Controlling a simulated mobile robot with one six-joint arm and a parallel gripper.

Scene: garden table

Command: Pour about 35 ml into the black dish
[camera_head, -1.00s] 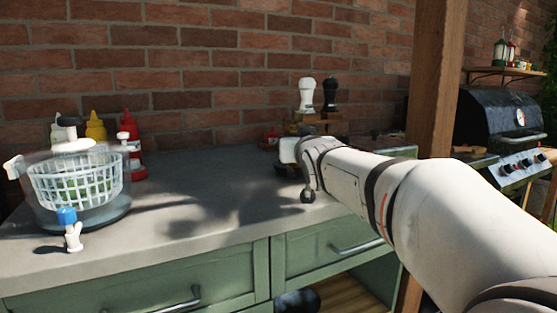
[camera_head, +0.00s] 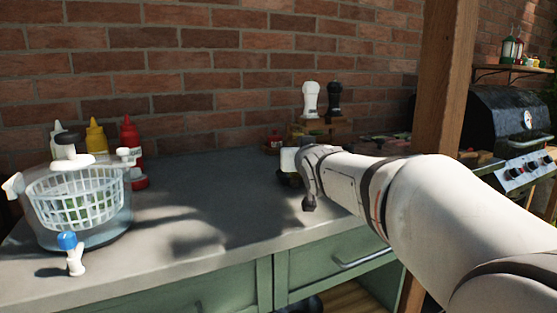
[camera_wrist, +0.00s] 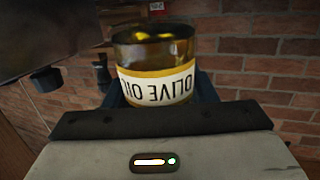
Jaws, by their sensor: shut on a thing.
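In the wrist view, a glass bottle of olive oil (camera_wrist: 155,52) with amber liquid and a white label is between the dark fingers of my gripper (camera_wrist: 160,90). The gripper is shut on it. The label's lettering appears upside down in this view. In the head view, my white arm reaches over the counter and its end hides most of the gripper and the bottle. A small dark shape shows under the arm's end, but I cannot tell what it is. I cannot make out the black dish in either view.
The grey counter (camera_head: 205,205) is clear in the middle. A salad spinner (camera_head: 75,200) and a blue-topped white object (camera_head: 73,255) stand at left, with squeeze bottles (camera_head: 97,142) behind. White and black mills (camera_head: 311,98) stand at the back. A wooden post (camera_head: 445,90) rises at right.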

